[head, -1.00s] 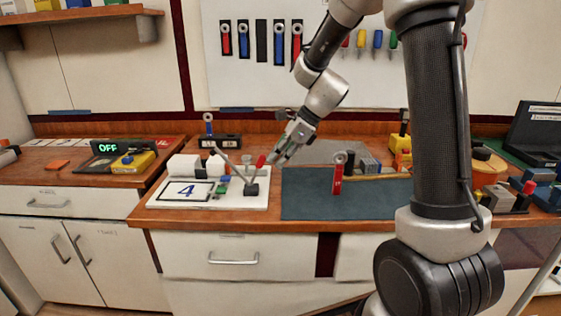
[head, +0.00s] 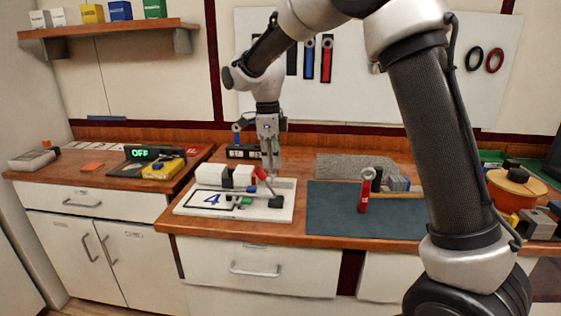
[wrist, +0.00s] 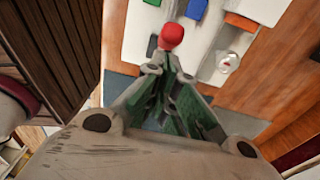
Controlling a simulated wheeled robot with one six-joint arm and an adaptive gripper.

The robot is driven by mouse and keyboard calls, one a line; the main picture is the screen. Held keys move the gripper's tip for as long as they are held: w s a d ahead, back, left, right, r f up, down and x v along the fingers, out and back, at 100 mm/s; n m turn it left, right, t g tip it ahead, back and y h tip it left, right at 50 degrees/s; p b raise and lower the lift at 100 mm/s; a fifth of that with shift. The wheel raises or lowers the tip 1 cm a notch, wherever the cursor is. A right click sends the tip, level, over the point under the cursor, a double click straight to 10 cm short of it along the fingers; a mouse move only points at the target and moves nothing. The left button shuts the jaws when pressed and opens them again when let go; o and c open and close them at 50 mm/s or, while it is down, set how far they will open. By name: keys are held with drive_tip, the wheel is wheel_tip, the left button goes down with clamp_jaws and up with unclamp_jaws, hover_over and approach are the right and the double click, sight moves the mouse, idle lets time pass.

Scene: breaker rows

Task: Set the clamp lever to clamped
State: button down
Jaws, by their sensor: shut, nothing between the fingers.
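The clamp lever (head: 269,187) is a thin bar with a red tip (head: 261,173), rising from a dark base (head: 277,202) on the right part of the white board (head: 235,215). It leans up and to the left in the head view. My gripper (head: 269,172) points down just behind the red tip. In the wrist view the rounded red knob (wrist: 171,36) lies just beyond my fingertips (wrist: 168,72). My fingers are shut with nothing between them. I cannot tell whether they touch the lever. Its lower part is hidden in the wrist view.
White blocks (head: 210,174) and a card marked 4 (head: 212,199) are on the same board. A dark mat (head: 335,215) with a red upright piece (head: 365,190) lies to the right. A box reading OFF (head: 140,154) is on the left counter.

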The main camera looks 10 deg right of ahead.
drive_tip(key=shift+w+a, duration=0.15)
drive_tip(key=shift+a, duration=0.45)
drive_tip(key=shift+a, duration=0.15)
drive_tip(key=shift+w, duration=0.1)
